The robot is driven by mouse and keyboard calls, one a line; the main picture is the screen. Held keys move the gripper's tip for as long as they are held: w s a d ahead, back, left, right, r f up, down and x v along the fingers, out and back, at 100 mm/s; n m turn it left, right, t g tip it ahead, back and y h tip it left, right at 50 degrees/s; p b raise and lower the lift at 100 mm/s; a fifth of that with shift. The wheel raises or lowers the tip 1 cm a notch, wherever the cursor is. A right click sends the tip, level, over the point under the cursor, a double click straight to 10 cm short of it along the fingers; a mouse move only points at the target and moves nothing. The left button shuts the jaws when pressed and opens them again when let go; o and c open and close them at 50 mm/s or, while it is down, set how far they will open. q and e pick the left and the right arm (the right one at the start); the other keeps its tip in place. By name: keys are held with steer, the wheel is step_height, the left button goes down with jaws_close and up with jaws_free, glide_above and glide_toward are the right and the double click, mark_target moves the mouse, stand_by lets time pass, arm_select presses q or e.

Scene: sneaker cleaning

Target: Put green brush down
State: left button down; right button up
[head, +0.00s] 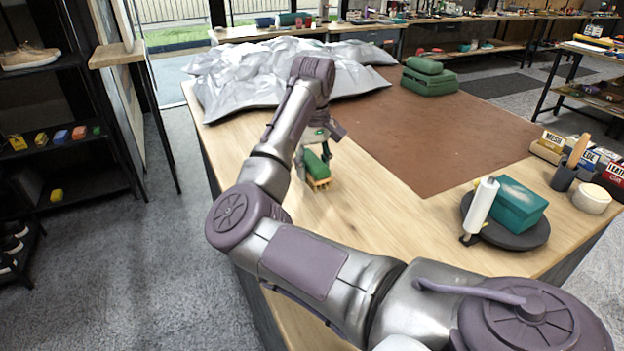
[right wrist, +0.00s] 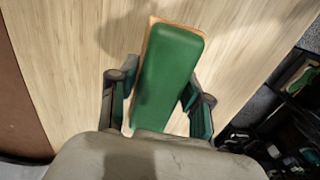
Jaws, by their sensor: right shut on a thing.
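The green brush (head: 317,168) has a green top and pale bristles, and it is at the left part of the wooden table, near its left edge. My left gripper is not in view.
The wooden table (head: 400,232) is bare around the brush. A brown mat (head: 440,150) covers its middle. A crumpled silver sheet (head: 240,80) and green cases (head: 428,80) lie at the back. A dark round tray (head: 520,238) holds a teal box and white bottle at right.

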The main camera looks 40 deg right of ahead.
mark_target(311, 194)
steer(key=shift+w+f, duration=0.2)
steer(key=shift+w, duration=0.05)
steer(key=shift+f+p, duration=0.4)
steer(key=shift+f, duration=1.6)
steer(key=shift+a, duration=0.1)
steer(key=shift+f+b, duration=0.2)
steer(key=shift+b, duration=0.15)
steer(key=o, duration=1)
steer(key=shift+r, duration=0.1)
